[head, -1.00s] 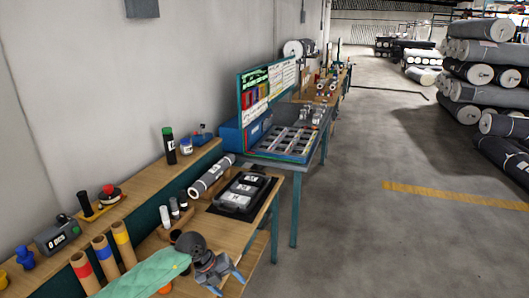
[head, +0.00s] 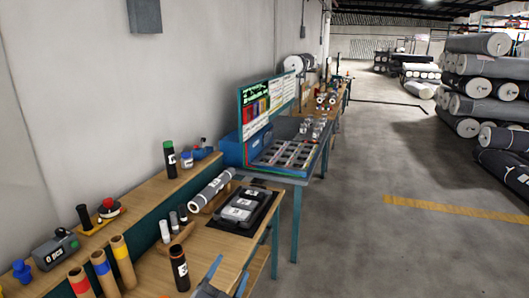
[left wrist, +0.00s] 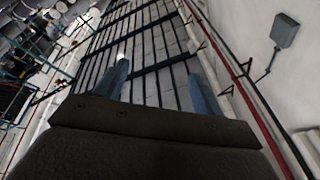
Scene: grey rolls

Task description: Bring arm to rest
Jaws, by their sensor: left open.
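My left gripper (head: 228,274) shows only at the bottom edge of the head view, with its blue finger tips over the front of the workbench (head: 222,247). In the left wrist view the left gripper (left wrist: 160,78) has its two blue fingers wide apart with nothing between them. That view looks toward the ceiling and a wall. Most of the left arm is out of the head view. My right gripper is not in view.
A dark bottle (head: 179,268) stands on the bench close left of the gripper. A black tray (head: 265,210) and a grey roll (head: 212,190) lie behind it. Cardboard tubes (head: 123,262) stand at left.

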